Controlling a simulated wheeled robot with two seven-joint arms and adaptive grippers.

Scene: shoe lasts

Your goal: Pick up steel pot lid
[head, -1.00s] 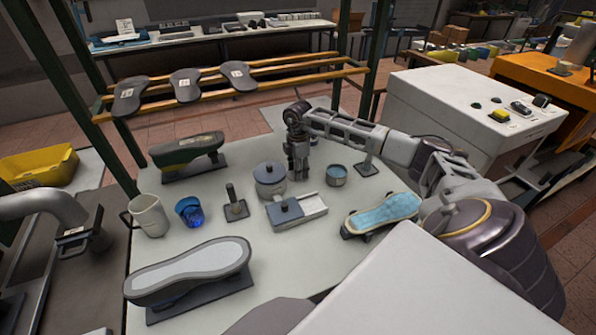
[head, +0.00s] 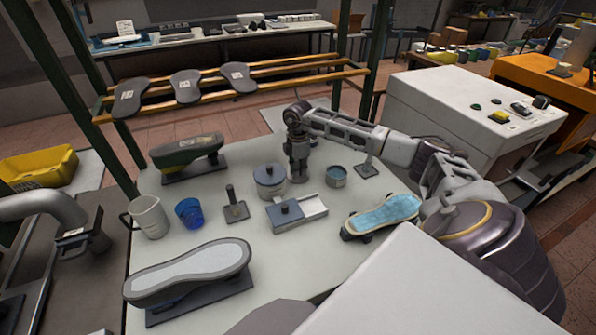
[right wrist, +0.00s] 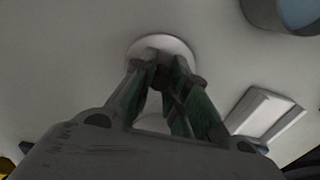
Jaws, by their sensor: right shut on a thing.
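My right gripper (head: 298,179) points straight down at the table, just right of a grey pot with a knob on top (head: 269,181). In the right wrist view its green-padded fingers (right wrist: 168,62) are closed together over a pale round disc, which looks like the steel pot lid (right wrist: 183,45). The fingertips cover the middle of the lid, so its knob is hidden. The lid looks close to the table surface; I cannot tell whether it touches it.
A blue-topped round tin (head: 336,176) stands right of the gripper. A grey box with a pale sliding tray (head: 313,208) lies in front. A stamp-like tool (head: 236,205), blue cup (head: 189,212), white mug (head: 149,217) and several shoe forms stand around. The far right table corner holds a small stand (head: 368,168).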

